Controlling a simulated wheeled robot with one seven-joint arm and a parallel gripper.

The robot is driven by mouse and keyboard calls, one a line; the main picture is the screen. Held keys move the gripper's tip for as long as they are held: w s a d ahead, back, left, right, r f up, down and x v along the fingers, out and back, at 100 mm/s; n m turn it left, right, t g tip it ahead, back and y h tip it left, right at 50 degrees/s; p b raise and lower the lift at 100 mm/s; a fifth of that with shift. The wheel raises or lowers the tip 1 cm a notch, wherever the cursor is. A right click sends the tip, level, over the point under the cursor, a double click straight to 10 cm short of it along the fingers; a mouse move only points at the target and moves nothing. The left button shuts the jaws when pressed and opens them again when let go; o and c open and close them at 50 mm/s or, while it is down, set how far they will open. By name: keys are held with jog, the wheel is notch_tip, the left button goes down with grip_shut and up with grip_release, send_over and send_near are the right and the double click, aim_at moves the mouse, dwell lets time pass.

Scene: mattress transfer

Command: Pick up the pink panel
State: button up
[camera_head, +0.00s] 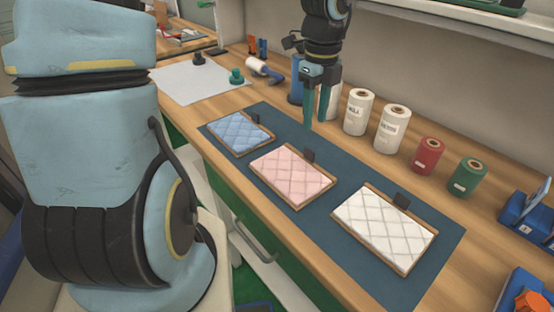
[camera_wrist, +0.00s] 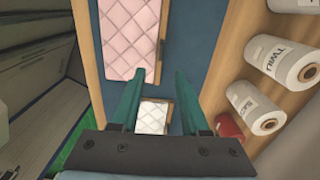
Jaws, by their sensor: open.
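The pink panel (camera_head: 292,173) is a quilted pad on a wooden board with a dark tab at its back edge. It lies flat in the middle of the dark blue mat (camera_head: 330,251), between a blue quilted panel (camera_head: 239,132) and a white quilted panel (camera_head: 384,228). My gripper (camera_head: 322,119) points down behind the blue and pink panels, its green fingers apart and empty, above the mat's back edge. In the wrist view, the pink panel (camera_wrist: 130,38) is beyond the open fingers (camera_wrist: 159,76), at the upper left. The white panel (camera_wrist: 152,116) shows between the fingers.
White thread rolls (camera_head: 358,111), a red roll (camera_head: 427,155) and a green roll (camera_head: 467,177) stand along the back of the wooden bench. A pale sheet (camera_head: 195,83) lies at the left. Blue holders (camera_head: 530,215) stand at the right end.

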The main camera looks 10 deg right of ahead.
jog(key=shift+f, duration=0.3)
send_over(313, 152)
jog(key=f, duration=0.4)
jog(key=shift+w+a+f, duration=0.1)
jog(key=shift+w+f, duration=0.2)
jog(key=shift+s+f, duration=0.15)
jog(key=shift+f, duration=1.25)
jog(key=shift+s+f, duration=0.1)
jog(key=shift+f, duration=1.3)
grip_shut()
